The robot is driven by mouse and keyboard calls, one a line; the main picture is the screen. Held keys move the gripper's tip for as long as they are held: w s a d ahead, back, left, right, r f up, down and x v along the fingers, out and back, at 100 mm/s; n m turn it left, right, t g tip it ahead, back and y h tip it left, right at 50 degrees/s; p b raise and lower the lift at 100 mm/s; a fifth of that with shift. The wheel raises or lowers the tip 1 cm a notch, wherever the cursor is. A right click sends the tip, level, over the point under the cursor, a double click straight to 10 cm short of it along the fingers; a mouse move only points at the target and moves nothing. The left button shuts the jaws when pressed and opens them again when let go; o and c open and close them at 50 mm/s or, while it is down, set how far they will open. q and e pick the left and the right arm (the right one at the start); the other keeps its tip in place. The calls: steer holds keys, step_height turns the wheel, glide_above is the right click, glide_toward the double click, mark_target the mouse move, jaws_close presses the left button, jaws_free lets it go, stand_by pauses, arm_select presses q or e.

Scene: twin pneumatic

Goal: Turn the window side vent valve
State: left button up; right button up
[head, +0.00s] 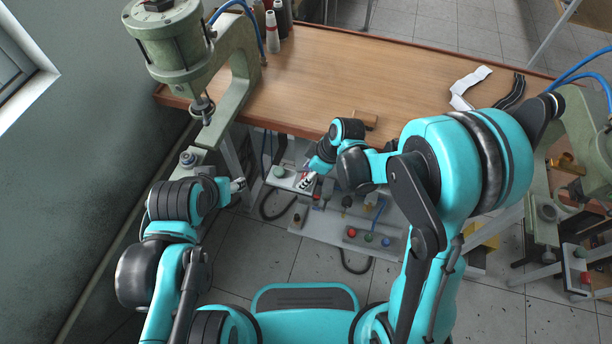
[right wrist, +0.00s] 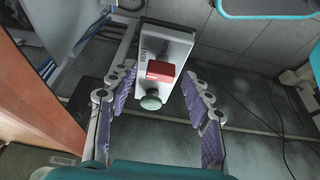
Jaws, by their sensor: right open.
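In the right wrist view, a pale box (right wrist: 181,41) marked VENT carries a red block-shaped handle (right wrist: 161,71) and a round green knob (right wrist: 151,102). My right gripper (right wrist: 160,76) is open, with its purple-padded fingers on either side of the red handle and a gap on both sides. In the head view, the box (head: 285,180) and green knob (head: 278,171) show under the table's front edge, and my right gripper (head: 306,181) is over the box's right part, hiding the handle. My left gripper (head: 238,184) is left of the box, apart from it; its jaws are too small to read.
The wooden table (head: 330,75) is above and behind the box. A green press (head: 236,85) stands at the left by the window wall. A lower panel with coloured buttons (head: 350,233) is below right of the box. A second press is at the right edge.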

steer(key=shift+f, duration=0.1)
jaws_close()
steer(key=shift+m, duration=0.3)
steer(key=m, duration=0.2)
steer(key=m+t+b, duration=0.1)
steer(key=shift+s+a+m+t+h, duration=0.1)
steer(key=shift+a+m+t+h, duration=0.05)
steer(key=shift+m+t+h, duration=0.2)
steer(key=m, duration=0.2)
steer(key=m+t+h, duration=0.1)
steer(key=m, duration=0.1)
steer(key=shift+s+a+m+h+b, duration=0.1)
steer(key=shift+m+h+b, duration=0.15)
steer(key=shift+m+b, duration=0.15)
steer(key=m, duration=0.2)
steer(key=m+h, duration=0.1)
steer(key=m, duration=0.1)
steer(key=shift+a+t+h+b, duration=0.1)
steer(key=shift+t+h+b, duration=0.15)
steer(key=shift+h+b, duration=0.05)
steer(key=shift+a+m+h, duration=0.1)
steer(key=shift+m+h, duration=0.8)
steer(key=shift+m, duration=1.55)
steer(key=shift+b, duration=0.3)
